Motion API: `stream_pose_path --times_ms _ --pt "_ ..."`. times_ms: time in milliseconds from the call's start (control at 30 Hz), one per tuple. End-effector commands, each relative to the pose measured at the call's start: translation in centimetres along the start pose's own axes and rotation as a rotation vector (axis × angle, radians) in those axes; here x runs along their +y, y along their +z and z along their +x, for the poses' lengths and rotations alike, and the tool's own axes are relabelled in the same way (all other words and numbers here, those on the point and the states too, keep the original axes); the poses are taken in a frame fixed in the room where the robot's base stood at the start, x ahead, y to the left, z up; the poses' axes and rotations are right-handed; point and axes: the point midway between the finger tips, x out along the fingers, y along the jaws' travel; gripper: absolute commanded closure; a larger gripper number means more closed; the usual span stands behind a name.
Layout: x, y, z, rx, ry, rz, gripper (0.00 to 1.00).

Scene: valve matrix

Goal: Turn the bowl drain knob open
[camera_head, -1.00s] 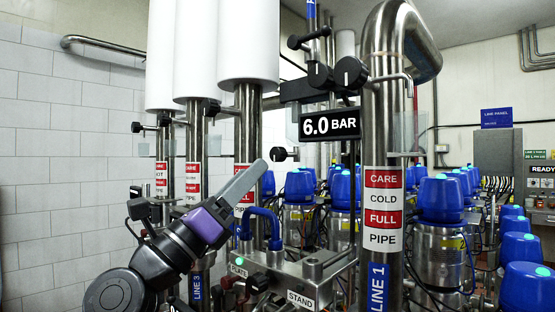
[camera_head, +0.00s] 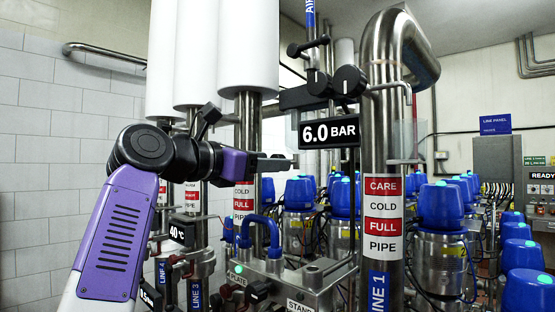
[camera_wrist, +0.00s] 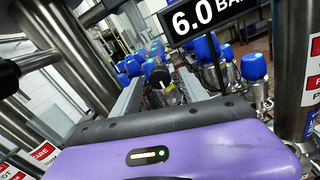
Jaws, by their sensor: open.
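My gripper (camera_head: 283,163) points right at mid-height in the head view, left of the steel pipe marked LINE 1. In the wrist view its two grey fingers stand apart with nothing gripped. A round black knob with a white pointer mark (camera_wrist: 162,78) shows beyond and between the fingers, apart from them. No label naming the bowl drain knob is readable, so I cannot tell for sure that this is it. In the head view the spot just beyond the fingertips is mostly hidden by my gripper.
A 6.0 BAR display (camera_head: 329,132) hangs above and right of my gripper, with black knobs (camera_head: 349,81) above it. The LINE 1 pipe (camera_head: 384,120) stands to the right. Steel pipes (camera_head: 246,120) stand behind my wrist. Several blue-capped valves (camera_head: 442,200) fill the background.

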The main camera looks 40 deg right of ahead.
Motion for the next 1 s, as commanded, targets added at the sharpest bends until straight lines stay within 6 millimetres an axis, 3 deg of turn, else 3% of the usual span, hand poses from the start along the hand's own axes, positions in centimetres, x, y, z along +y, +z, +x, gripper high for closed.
stream_pose_path --times_ms 200,567,833,1000 --pt "0.0 0.1 2.6 -0.001 -0.001 -0.003 0.48" --pt "0.0 0.0 3.3 -0.002 0.001 -0.002 0.48" --pt "0.0 0.0 3.2 -0.002 0.001 -0.002 0.97" --pt "0.0 0.0 3.2 -0.002 0.0 -0.004 1.0"
